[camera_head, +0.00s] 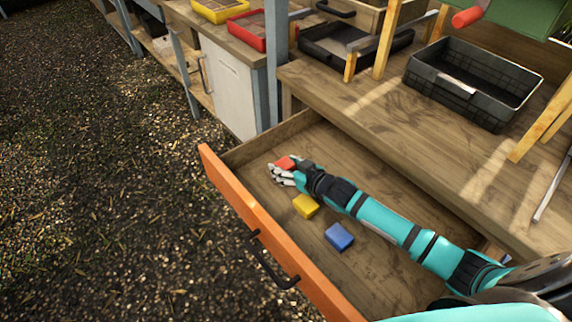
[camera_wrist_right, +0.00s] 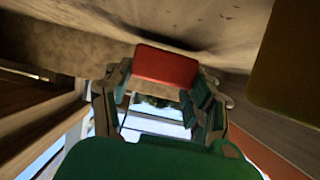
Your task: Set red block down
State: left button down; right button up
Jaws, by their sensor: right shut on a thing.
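The red block (camera_head: 285,163) is between the fingers of my right gripper (camera_head: 283,174), inside the open drawer (camera_head: 250,230) near its far left end. In the right wrist view the red block (camera_wrist_right: 166,66) sits between the two fingertips of my right gripper (camera_wrist_right: 160,95), which is shut on it. Whether the block touches the drawer floor I cannot tell. A yellow block (camera_head: 305,206) and a blue block (camera_head: 339,237) lie on the drawer floor, nearer than the gripper. My left gripper is not in view.
The drawer's orange front (camera_head: 268,240) with a dark handle (camera_head: 270,262) borders the blocks on the left. The wooden workbench (camera_head: 400,130) above holds a black crate (camera_head: 470,85). Bare drawer floor lies around the blocks.

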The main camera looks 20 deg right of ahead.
jog(key=o, duration=1.2)
jog(key=shift+f, duration=0.1)
jog(key=shift+c, duration=0.2)
jog(key=shift+r, duration=0.2)
jog(key=shift+r+p, duration=0.3)
jog(key=shift+r, duration=0.2)
jog(key=v, duration=1.2)
jog(key=shift+f+p, duration=0.15)
jog(key=shift+p, duration=0.25)
